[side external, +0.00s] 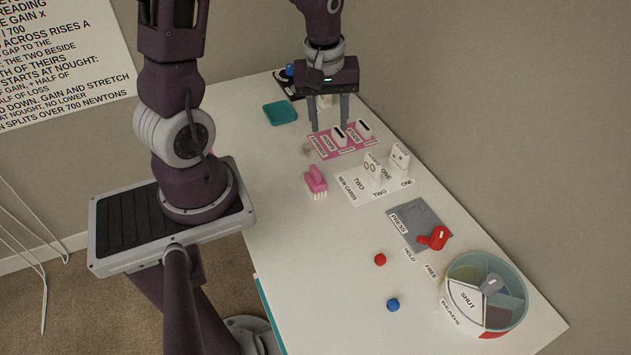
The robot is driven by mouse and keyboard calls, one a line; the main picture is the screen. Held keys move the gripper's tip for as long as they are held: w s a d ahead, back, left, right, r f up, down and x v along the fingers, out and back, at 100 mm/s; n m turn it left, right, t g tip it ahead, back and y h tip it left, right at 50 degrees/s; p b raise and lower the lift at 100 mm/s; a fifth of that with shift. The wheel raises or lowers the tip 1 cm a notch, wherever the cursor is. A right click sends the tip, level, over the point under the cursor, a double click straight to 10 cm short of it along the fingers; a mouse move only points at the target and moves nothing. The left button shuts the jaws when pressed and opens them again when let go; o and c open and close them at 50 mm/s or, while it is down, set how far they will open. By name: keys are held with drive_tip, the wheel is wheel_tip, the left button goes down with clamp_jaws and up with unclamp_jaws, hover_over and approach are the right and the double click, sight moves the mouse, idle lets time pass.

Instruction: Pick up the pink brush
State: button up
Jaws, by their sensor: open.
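The pink brush (316,181) stands on the white table near its left edge, with pale bristles pointing down and a pink handle on top. My gripper (328,128) points down over the far part of the table, behind the brush and apart from it. Its two fingers are spread, with nothing seen between them. The fingertips are close to the far left part of a pink labelled board; whether they touch it I cannot tell.
The pink board (330,154) with switches and a white card mat (352,187) with upright cards lie right of the brush. Nearer are a grey press plate (407,212), red ball (380,259), blue ball (392,305) and round bead box (455,272). A teal tray (281,113) sits far left.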

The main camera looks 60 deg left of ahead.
sight(315, 169)
drive_tip(key=a+f+n, duration=0.1)
drive_tip(key=f, duration=0.2)
drive_tip(key=a+f+n+g, duration=0.1)
drive_tip(key=f+n, duration=0.1)
drive_tip(key=f, duration=0.1)
drive_tip(key=s+a+f+n, duration=0.1)
drive_tip(key=f, duration=0.2)
drive_tip(key=shift+s+a+f+n+h, duration=0.1)
drive_tip(key=shift+a+f+n+h, duration=0.2)
drive_tip(key=shift+a+h, duration=0.1)
drive_tip(key=f, duration=0.7)
drive_tip(key=shift+s+d+f, duration=0.15)
drive_tip(key=shift+d+f, duration=0.05)
drive_tip(key=shift+d, duration=0.05)
clamp_jaws()
